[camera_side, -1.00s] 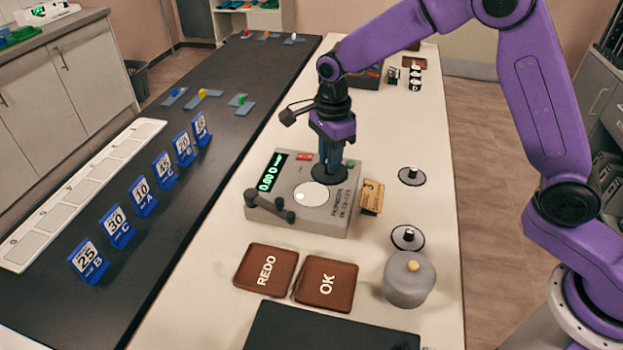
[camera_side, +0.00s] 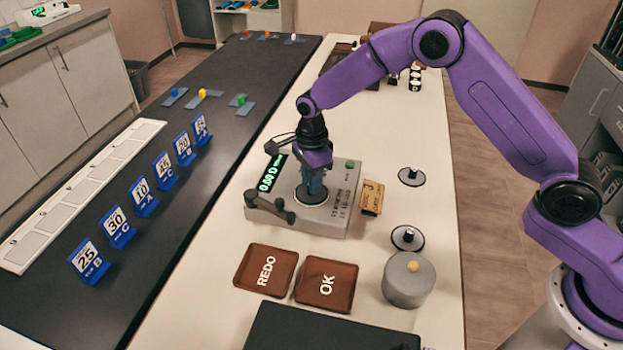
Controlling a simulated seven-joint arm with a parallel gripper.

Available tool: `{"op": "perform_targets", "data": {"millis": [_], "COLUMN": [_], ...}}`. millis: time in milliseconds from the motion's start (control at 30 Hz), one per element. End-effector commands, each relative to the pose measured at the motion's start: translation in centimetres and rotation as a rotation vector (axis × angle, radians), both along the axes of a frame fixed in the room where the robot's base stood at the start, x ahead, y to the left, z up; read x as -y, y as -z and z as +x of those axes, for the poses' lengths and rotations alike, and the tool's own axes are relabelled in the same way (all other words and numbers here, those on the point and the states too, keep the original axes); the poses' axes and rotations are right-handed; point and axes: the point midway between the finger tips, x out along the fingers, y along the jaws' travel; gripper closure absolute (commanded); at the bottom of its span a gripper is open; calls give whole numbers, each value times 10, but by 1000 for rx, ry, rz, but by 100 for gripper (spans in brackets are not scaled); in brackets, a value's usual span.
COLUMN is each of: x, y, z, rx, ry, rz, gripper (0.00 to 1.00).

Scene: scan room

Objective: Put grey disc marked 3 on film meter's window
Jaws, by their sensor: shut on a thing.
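The film meter (camera_side: 340,212) is a grey box on the pale bench, with a lit green display (camera_side: 271,173) that seems to read 0.00 D. My gripper (camera_side: 312,182) points down over the meter's top and is shut on a dark grey disc (camera_side: 300,199). The disc lies over the round white window and covers most of it; a thin pale rim shows around it. I cannot tell whether the disc touches the window. No mark on the disc is readable.
Two other discs with knobs, one farther back (camera_side: 411,177) and one nearer (camera_side: 407,237), sit to the right. A grey pot (camera_side: 408,281), brown REDO pad (camera_side: 265,270) and brown OK pad (camera_side: 326,284) are in front. Blue numbered stands (camera_side: 117,227) line the black bench.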

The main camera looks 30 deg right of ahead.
Motion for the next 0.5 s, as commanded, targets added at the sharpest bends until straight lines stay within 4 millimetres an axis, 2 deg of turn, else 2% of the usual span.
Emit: {"op": "perform_targets", "data": {"millis": [267,300,367,500], "x": [0,-1,-1,0], "y": [3,3,2,2], "z": [0,0,0,0], "rx": [0,1,1,0], "ry": [-1,-1,-1,-1], "rz": [0,0,0,0], "gripper": [100,72,53,53]}}
